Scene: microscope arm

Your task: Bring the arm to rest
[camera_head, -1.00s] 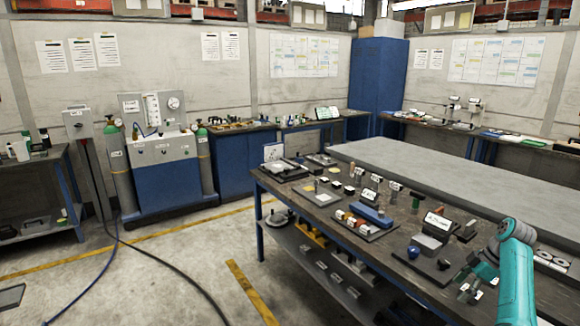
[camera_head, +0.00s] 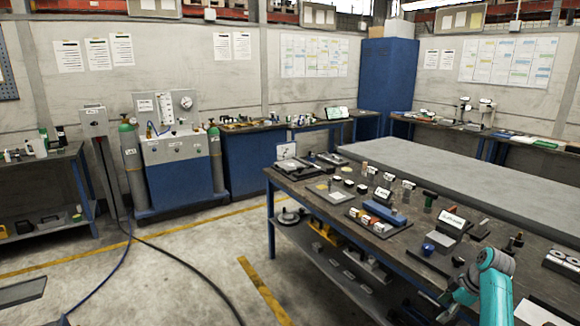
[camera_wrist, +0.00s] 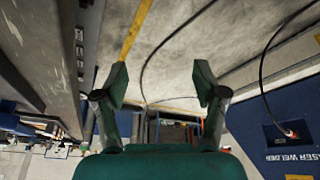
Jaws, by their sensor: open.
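My arm (camera_head: 493,290), teal with a grey joint, rises at the lower right of the head view, in front of the dark workbench (camera_head: 445,268). My gripper (camera_head: 452,297) shows there only partly, low beside the arm, at the bench's near side. In the wrist view my gripper (camera_wrist: 160,82) has its two fingers spread wide apart, with nothing between them. Beyond the fingers are the concrete floor and a dark cable.
The workbench holds a blue tool (camera_head: 384,211), a dark labelled block (camera_head: 453,222) and a blue knob (camera_head: 428,248). A long grey table (camera_head: 450,175) stands behind it. In the wrist view a blue cabinet marked "LASER WELDER" (camera_wrist: 262,115) is at right. Open floor (camera_head: 190,265) lies left.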

